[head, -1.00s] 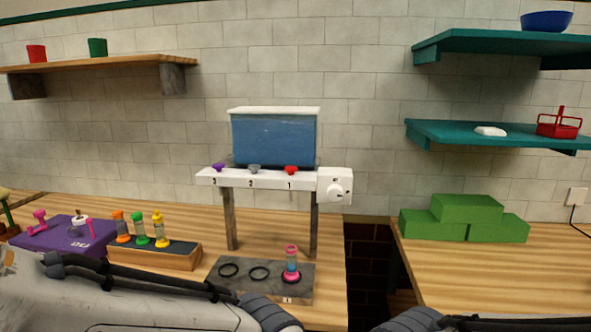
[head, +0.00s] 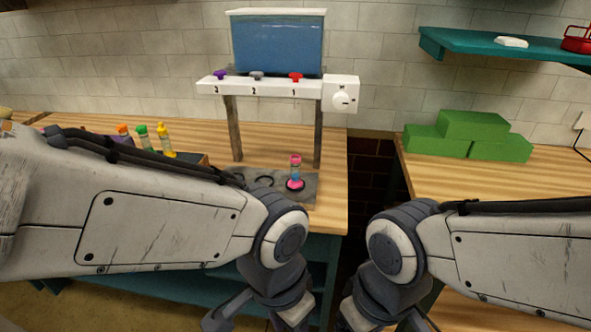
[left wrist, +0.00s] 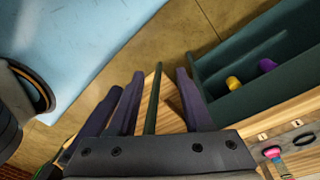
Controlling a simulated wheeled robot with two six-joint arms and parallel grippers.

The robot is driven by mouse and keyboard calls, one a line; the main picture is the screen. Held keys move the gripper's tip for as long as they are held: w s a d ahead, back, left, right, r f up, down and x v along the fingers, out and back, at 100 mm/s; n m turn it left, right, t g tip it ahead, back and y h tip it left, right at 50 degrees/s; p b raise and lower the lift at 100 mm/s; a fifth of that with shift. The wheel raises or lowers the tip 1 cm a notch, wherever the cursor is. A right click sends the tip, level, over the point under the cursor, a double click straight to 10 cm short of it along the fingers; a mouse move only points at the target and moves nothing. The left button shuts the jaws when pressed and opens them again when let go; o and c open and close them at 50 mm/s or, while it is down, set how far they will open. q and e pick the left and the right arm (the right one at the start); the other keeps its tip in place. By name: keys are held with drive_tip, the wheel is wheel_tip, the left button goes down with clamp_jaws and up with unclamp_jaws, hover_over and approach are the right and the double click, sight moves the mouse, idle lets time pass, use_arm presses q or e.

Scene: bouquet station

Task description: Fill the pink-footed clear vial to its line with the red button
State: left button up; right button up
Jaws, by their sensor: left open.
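The pink-footed clear vial (head: 296,172) stands upright on the grey base plate under the dispenser, at the ring below button 1. Its middle looks bluish and its top pinkish red; its line and level are too small to read. The red button (head: 296,77) sits on the white dispenser bar above the number 1. My left gripper (head: 255,320) is open and empty at the bottom edge, in front of and below the counter; its spread fingers show in the left wrist view (left wrist: 155,85). My right gripper (head: 385,322) has spread fingers, tips cut off by the frame.
A blue tank (head: 277,47) tops the dispenser, beside purple (head: 220,75) and grey (head: 257,76) buttons and a white dial box (head: 341,94). Several coloured vials (head: 143,135) stand left, partly behind my arm. Green blocks (head: 470,135) lie right, beyond a gap between counters.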

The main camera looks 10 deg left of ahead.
use_arm(q)
clamp_jaws()
idle(1.7)
